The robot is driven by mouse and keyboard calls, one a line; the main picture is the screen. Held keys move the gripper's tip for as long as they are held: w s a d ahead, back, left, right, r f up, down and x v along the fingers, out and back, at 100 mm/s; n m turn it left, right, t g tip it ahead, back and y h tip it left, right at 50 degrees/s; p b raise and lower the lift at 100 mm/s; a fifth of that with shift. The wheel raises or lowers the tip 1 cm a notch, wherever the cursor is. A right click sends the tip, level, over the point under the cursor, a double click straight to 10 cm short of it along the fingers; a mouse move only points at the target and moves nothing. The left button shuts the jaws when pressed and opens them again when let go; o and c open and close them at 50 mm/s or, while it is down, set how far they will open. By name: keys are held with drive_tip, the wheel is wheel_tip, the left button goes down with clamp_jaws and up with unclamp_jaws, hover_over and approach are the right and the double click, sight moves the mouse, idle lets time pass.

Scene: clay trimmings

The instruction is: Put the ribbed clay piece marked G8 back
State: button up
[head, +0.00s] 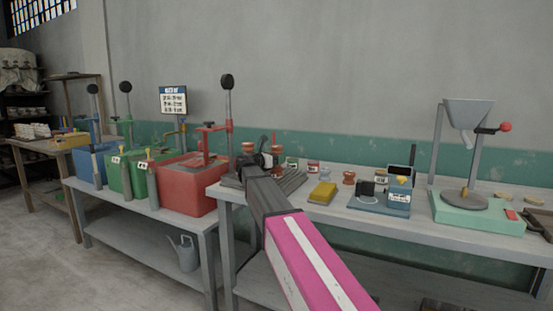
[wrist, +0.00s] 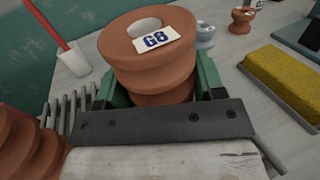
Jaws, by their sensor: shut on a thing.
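In the wrist view, the ribbed clay piece marked G8 (wrist: 150,72) is a reddish-brown, ringed piece with a hole in its top and a white tag reading G8. My gripper (wrist: 152,92) has its green fingers closed on either side of it. The piece looks upright, over or close to a grey slatted rack; I cannot tell whether it touches the rack. In the head view, my gripper (head: 262,160) is over the left part of the right-hand bench, and my arm hides much of that spot.
Another ribbed clay piece (wrist: 25,150) is close at lower left in the wrist view. A yellow sponge (wrist: 283,82) lies at right, and a white cup with a red stick (wrist: 68,62) stands at left. In the head view, a red tank (head: 185,186) stands left of my gripper.

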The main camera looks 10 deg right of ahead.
drive_tip(key=o, duration=1.3)
drive_tip(key=shift+r, duration=0.1)
drive_tip(key=v, duration=1.2)
drive_tip(key=shift+s+a, duration=0.1)
